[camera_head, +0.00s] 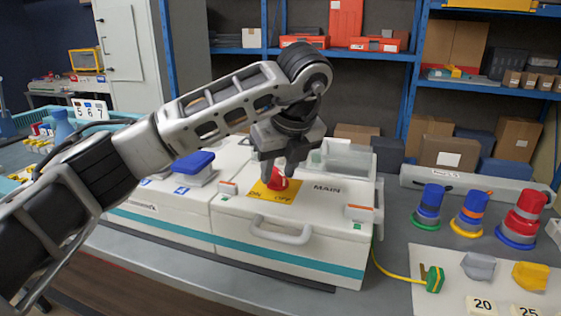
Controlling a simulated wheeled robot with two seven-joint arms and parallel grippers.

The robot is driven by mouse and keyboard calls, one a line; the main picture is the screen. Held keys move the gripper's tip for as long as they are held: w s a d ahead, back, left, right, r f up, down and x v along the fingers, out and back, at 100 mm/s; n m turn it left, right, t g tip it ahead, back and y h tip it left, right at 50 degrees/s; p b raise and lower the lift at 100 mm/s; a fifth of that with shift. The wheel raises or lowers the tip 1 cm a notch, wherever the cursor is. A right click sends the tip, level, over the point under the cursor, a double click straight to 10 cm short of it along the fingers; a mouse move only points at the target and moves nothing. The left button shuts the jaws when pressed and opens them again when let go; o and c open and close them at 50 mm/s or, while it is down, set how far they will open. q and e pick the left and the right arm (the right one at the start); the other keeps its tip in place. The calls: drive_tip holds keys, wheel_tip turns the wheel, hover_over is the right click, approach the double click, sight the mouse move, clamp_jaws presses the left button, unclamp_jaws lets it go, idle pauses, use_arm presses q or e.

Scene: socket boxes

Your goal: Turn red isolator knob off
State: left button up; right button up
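The red isolator knob (278,180) sits on a yellow plate (261,193) marked ON and OFF, on top of the white box labelled MAIN (330,210). My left arm reaches in from the left and over the box. Its gripper (281,172) points down, with its fingers at the knob, one on either side. The fingers partly hide the knob. I cannot tell whether they touch it or how tightly they are closed. The knob's exact angle is hard to read. My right gripper is not in view.
A white handle (281,234) stands out at the box's front. A blue-topped part (193,163) sits on the left box. A yellow-green cable (395,274) runs to a green plug (433,279).

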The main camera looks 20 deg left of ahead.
use_arm(q)
drive_tip(key=p+v, duration=0.2)
drive_tip(key=v, duration=1.4)
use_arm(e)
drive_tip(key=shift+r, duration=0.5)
